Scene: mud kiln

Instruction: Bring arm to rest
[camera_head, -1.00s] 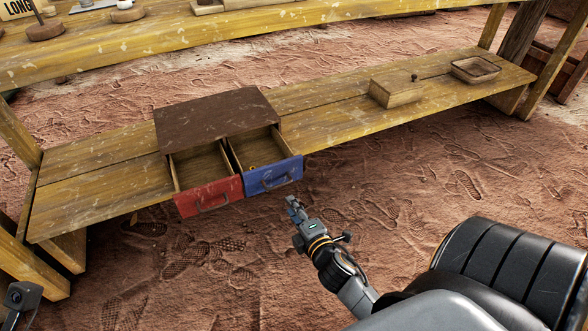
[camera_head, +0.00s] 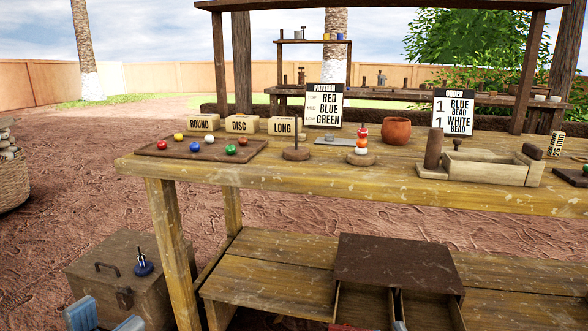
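My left gripper (camera_head: 105,320) shows at the bottom left edge, with only its two blue-grey fingertips in view. The fingertips are apart with nothing visible between them, in front of a brown wooden chest (camera_head: 98,268). Whether they touch the chest cannot be told. The rest of my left arm is below the frame.
The worktable (camera_head: 290,178) carries a bead tray (camera_head: 200,152), labelled boxes, a peg stand (camera_head: 296,153), stacked beads (camera_head: 361,140), a clay pot (camera_head: 397,131) and signs. A blue-based object (camera_head: 142,263) sits on the chest. A basket (camera_head: 10,180) stands left; open dirt lies between.

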